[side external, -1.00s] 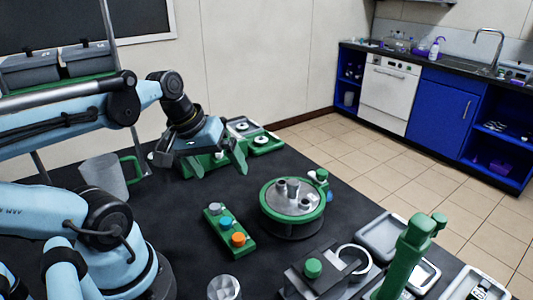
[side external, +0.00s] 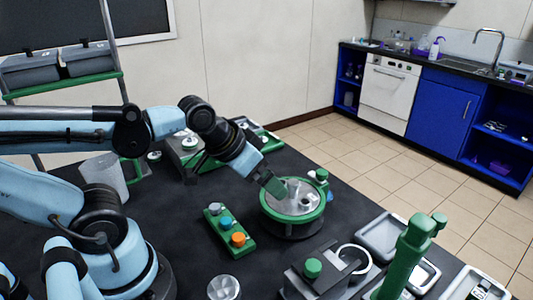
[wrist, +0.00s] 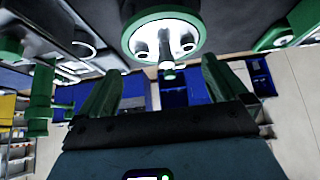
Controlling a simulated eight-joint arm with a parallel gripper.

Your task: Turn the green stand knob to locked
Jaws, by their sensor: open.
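A green knob (side external: 313,267) sits on top of a dark grey stand block (side external: 300,283) at the front of the table in the side view. A pale ring (side external: 355,258) is beside it. I cannot tell the knob's turn position. My gripper (side external: 274,188) is at the left rim of the round green-rimmed vessel (side external: 318,213), away from that knob. In the wrist view my gripper (wrist: 160,70) has its two green fingers spread with nothing held between them. The vessel (wrist: 195,45) is just beyond the fingers.
A green block with blue and orange knobs (side external: 230,232) lies left of the vessel. A green post (side external: 405,255) stands at the front right, near grey trays (side external: 380,232). A grey jug (side external: 103,172) is at the left. Dark table is bare between jug and green block.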

